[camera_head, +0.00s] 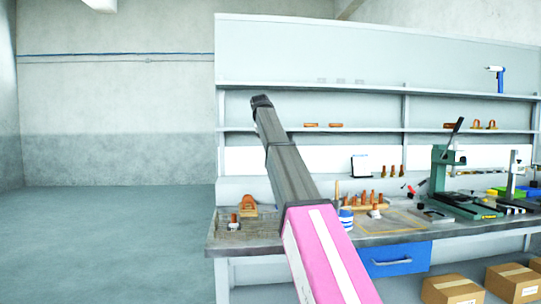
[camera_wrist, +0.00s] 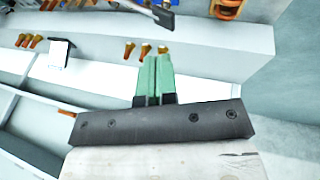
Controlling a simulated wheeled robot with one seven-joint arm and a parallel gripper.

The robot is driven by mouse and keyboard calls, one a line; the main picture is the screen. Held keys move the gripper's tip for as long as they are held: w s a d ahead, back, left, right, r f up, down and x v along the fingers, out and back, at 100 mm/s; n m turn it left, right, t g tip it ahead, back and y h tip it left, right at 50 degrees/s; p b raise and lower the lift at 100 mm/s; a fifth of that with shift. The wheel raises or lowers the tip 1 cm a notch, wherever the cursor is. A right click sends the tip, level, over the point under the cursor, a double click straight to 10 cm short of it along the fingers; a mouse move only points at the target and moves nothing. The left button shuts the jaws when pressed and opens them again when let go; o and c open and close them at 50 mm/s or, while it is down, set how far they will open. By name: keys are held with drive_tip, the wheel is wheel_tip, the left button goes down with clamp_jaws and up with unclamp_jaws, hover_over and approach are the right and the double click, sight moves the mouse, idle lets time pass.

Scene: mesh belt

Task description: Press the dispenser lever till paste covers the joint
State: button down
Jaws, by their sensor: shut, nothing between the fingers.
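In the wrist view my gripper (camera_wrist: 153,80) has its two green fingers together, with nothing between them. In the head view my pink and grey arm rises from the bottom, its dark end (camera_head: 262,102) in front of the shelves; the fingers are not clear there. I cannot pick out a dispenser or its lever for certain. A copper fitting in a small white holder (camera_head: 233,224) stands on the bench at the left, and another (camera_head: 376,212) stands near the middle. No paste can be made out on either.
A green press (camera_head: 452,185) with a raised dark lever stands right on the bench (camera_head: 400,238). Copper fittings (camera_head: 370,201) stand in a row at the middle. A wire mesh area (camera_head: 262,224) is at the left. Cartons (camera_head: 452,290) sit low right. The left floor is clear.

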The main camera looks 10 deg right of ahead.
drive_tip(key=v, duration=0.4)
drive_tip(key=shift+d, duration=0.3)
idle(1.1)
